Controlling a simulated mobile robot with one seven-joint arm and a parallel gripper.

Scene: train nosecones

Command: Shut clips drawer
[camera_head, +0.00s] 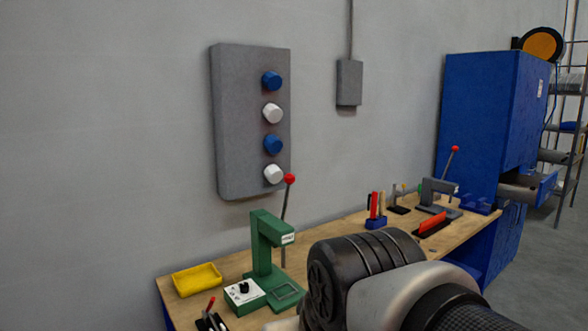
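A tall blue cabinet (485,115) stands at the right, past the far end of the workbench. A blue drawer (546,187) appears pulled out from its right-hand side, with grey metal showing beside it. I cannot read any label that marks it as the clips drawer, and its contents cannot be made out. My arm's dark and grey links (385,285) fill the lower middle, in front of the bench and well short of the cabinet. My gripper's fingers are not in view.
The wooden bench (340,237) holds a green press (262,250), a yellow tray (197,280), a grey press (437,195) and several small tools. A grey panel with blue and white knobs (235,120) is on the wall. Shelving stands at far right; grey floor (545,270) is clear.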

